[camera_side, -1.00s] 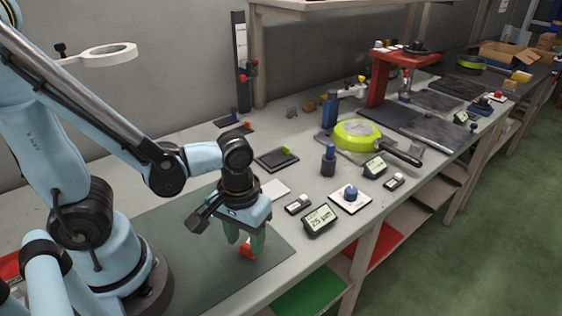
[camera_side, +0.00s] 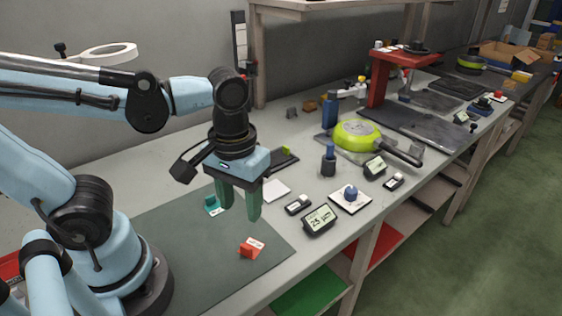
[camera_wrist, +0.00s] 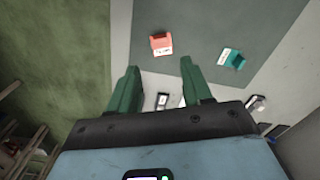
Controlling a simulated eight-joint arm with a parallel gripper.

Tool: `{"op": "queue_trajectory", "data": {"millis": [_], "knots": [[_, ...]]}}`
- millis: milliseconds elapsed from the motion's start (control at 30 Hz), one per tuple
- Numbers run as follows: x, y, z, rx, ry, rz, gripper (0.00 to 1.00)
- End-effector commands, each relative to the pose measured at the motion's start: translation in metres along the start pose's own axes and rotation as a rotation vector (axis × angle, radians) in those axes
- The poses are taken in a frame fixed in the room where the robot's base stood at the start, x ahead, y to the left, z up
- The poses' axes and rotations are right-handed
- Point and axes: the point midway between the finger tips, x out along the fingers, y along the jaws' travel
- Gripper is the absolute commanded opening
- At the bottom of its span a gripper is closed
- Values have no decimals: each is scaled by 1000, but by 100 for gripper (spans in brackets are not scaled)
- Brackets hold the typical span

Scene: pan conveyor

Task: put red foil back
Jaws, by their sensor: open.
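The red foil (camera_side: 247,250), a small red piece with a white label, lies on the dark green mat (camera_side: 190,255) near the mat's right edge. It also shows in the wrist view (camera_wrist: 161,45), ahead of the fingers. My gripper (camera_side: 241,211) has green fingers that are open with nothing between them. It hangs above the mat, higher than the red foil and apart from it. In the wrist view my gripper's two fingers (camera_wrist: 159,66) are spread apart. A teal piece (camera_side: 211,204) with a white label lies farther back on the mat and also shows in the wrist view (camera_wrist: 232,59).
To the right are a white card (camera_side: 276,190), a display (camera_side: 319,219), a small device (camera_side: 298,204) and a blue knob on a white plate (camera_side: 350,195). A green pan (camera_side: 358,136) stands farther back. The mat's front left part is clear.

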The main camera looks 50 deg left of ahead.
Motion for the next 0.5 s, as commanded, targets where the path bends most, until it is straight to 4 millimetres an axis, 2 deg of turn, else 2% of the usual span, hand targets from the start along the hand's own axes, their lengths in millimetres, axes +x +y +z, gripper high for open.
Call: {"op": "queue_trajectory", "data": {"millis": [167, 267, 500], "knots": [[-8, 0, -1, 3, 5, 4, 49], [-7, -2, -10, 40, 59, 39, 49], [-10, -14, -63, 258, 410, 140, 49]]}}
